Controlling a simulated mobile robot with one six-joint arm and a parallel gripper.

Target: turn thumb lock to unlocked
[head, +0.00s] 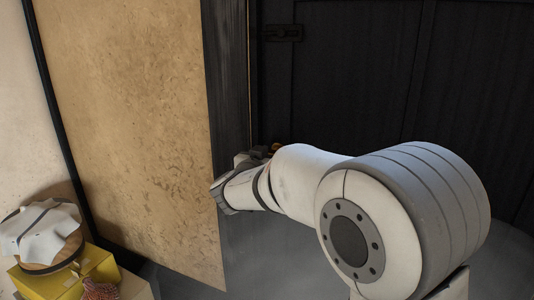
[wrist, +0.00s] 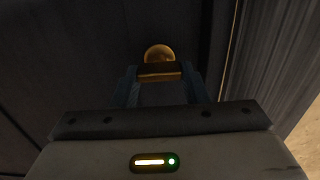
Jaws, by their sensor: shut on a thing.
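The thumb lock (wrist: 160,54) shows in the wrist view as a round brass piece with a flat brass bar in front, on a dark door (wrist: 90,45). My gripper (wrist: 160,75) has one finger at each end of the brass bar and is shut on it. The dim light leaves the lock's marking, if any, unreadable.
A clay-coloured wall panel (head: 140,120) stands left of the dark frame post (head: 228,80). A dark latch (head: 283,33) is higher on the door. At lower left, a yellow box (head: 65,278) bears a round wooden item with a white cloth (head: 40,228).

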